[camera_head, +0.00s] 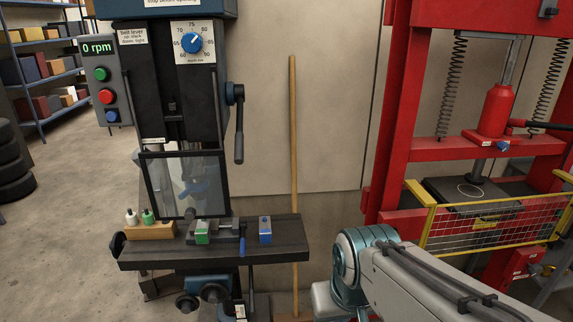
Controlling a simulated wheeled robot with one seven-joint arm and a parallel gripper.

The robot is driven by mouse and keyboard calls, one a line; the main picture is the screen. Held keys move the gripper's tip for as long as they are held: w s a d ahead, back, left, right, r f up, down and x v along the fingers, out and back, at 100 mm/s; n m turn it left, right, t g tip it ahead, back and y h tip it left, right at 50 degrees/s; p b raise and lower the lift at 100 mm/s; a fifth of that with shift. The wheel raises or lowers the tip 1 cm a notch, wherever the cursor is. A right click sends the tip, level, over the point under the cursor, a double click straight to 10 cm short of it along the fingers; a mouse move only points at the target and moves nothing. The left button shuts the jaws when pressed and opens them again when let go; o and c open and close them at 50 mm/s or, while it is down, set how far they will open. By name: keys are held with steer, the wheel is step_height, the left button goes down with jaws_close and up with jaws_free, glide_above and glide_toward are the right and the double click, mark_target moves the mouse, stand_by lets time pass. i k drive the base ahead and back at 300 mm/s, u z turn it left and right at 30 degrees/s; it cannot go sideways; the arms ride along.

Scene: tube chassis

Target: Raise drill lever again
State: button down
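The drill press head (171,85) stands at left with a dark body. Its black lever (239,130) is on the right side of the head, at a blue and black hub. The lever hangs about straight down, with its thick grip at the low end. A belt lever label (133,36) is at the upper left of the head. My arm comes in from the lower right, and its teal joint is well below and right of the lever. My gripper is not in view, and nothing touches the lever.
A clear guard (186,185) hangs over the drill table (160,254), which bears a vise with a green block (202,232) and a blue block (265,230). A wooden pole (293,150) leans right of the lever. A red press (400,110) with a yellow mesh guard (490,225) stands right.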

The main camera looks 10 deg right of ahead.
mark_target(239, 90)
steer(key=z, duration=0.25)
steer(key=k, duration=0.65)
steer(key=z, duration=0.7)
steer(key=i, duration=1.35)
steer(key=u, duration=1)
